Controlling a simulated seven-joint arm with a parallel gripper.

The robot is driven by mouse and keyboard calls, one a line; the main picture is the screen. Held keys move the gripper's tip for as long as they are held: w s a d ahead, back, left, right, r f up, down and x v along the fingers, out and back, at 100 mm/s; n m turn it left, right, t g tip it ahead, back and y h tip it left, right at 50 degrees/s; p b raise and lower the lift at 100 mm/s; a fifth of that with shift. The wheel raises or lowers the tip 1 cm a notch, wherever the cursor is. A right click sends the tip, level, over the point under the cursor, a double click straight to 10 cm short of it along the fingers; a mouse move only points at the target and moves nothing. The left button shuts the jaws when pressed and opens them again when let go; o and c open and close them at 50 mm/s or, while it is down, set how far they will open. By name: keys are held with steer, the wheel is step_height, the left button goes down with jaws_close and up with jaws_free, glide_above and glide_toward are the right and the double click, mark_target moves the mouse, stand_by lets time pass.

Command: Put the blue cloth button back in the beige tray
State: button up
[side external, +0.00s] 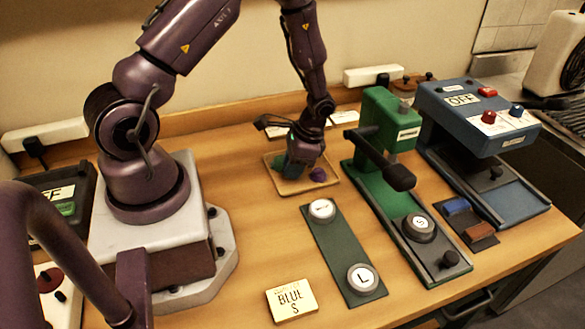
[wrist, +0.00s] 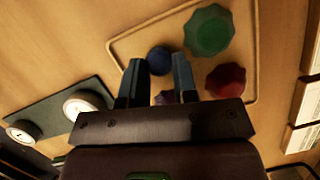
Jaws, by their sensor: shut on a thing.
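The beige tray (side external: 271,186) lies on the wooden table below my gripper; its thin rim also shows in the wrist view (wrist: 112,42). The round dark blue cloth button (wrist: 159,60) sits between my fingertips in the wrist view, over the tray's area. My gripper (wrist: 158,66) is shut on it, fingers pointing down. In the side view my gripper (side external: 297,167) is low over the tray, and I cannot make out the blue button there. I cannot tell whether the button touches the tray floor.
The tray also holds a green scalloped piece (wrist: 208,30), a dark red piece (wrist: 226,80) and a partly hidden purple piece (wrist: 163,98). Right of the tray stand a green press (side external: 385,125) and a blue machine (side external: 470,115). A green strip (side external: 340,245) and "BLUE S" card (side external: 291,299) lie in front.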

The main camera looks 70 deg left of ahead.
steer(key=shift+f, duration=0.55)
steer(key=o, duration=1)
steer(key=shift+f, duration=0.1)
steer(key=w+d+r+n+t, duration=0.1)
steer(key=d+r+t, duration=0.15)
steer(key=r, duration=1.05)
steer(key=d+r+t, duration=0.1)
steer(key=d+r, duration=0.3)
steer(key=r, duration=0.8)
steer(key=shift+s+d+r+n+t+h, duration=0.25)
steer(key=shift+s+d+r+t, duration=0.8)
steer(key=shift+s+r, duration=0.55)
steer(key=shift+s+d+r+n+t+h, duration=0.15)
steer(key=shift+s+d+r+n+t, duration=0.15)
steer(key=shift+s+d+r+t, duration=0.85)
steer(key=shift+s+d+r+n+t+h, duration=0.25)
steer(key=shift+s+d+r+t, duration=0.65)
steer(key=shift+s+r, duration=1.05)
